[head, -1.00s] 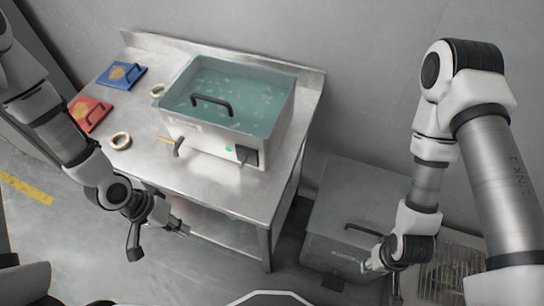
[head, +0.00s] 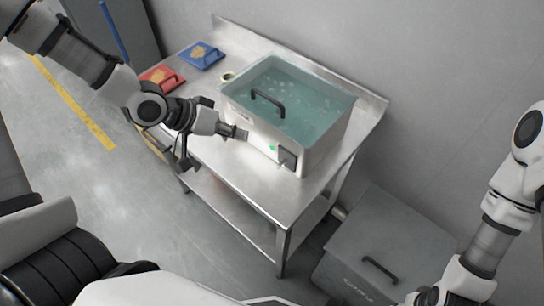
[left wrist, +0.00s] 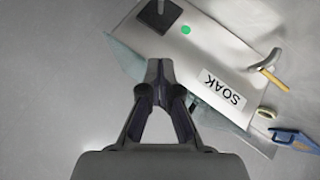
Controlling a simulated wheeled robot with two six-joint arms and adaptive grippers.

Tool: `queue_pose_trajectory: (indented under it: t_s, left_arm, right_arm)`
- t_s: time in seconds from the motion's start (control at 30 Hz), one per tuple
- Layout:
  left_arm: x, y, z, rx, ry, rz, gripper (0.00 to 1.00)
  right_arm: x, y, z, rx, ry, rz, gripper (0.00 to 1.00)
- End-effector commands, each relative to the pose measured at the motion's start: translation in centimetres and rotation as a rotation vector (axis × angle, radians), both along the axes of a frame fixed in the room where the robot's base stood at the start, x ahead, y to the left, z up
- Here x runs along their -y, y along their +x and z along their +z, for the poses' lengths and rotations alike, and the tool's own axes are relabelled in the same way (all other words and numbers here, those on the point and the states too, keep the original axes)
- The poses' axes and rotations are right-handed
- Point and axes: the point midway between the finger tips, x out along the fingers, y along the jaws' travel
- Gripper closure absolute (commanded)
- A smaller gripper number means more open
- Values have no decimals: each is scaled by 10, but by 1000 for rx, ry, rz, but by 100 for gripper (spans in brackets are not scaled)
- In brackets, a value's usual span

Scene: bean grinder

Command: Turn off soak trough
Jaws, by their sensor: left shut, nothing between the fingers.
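The soak trough (head: 328,138) is a white tank of teal water on the metal table. Its front panel has a lit green light (head: 273,147) and a dark switch (head: 287,158). In the left wrist view, the green light (left wrist: 186,30), the black switch (left wrist: 160,14) and the SOAK label (left wrist: 220,91) show beyond the fingers. My left gripper (head: 242,134) is shut and empty, in front of the panel, left of the light and switch. Its fingertips also show in the wrist view (left wrist: 158,72). My right gripper (head: 422,297) is partly cut off at the bottom right; its jaws are unclear.
A black handle (head: 268,102) shows over the water. A red item (head: 162,78) and a blue one (head: 201,56) lie at the table's back left, near a small ring (head: 227,77). A grey lidded bin (head: 400,235) stands right of the table. Floor at left is clear.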

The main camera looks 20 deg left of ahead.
Motion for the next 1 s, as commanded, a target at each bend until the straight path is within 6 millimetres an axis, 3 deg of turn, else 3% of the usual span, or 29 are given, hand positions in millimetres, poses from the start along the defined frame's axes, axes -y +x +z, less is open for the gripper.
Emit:
queue_pose_trajectory:
  t_s: [0.47, 0.7, 1.0]
  left_arm:
    - [55, 39, -64, -6, 3, -10, 100]
    - [71, 27, -91, -5, -1, -6, 100]
    - [72, 27, -95, -1, -2, -3, 100]
  right_arm:
    - [0, 0, 4, 0, 0, 0, 60]
    - [0, 0, 11, 0, 0, 0, 60]
    - [0, 0, 10, 0, 0, 0, 60]
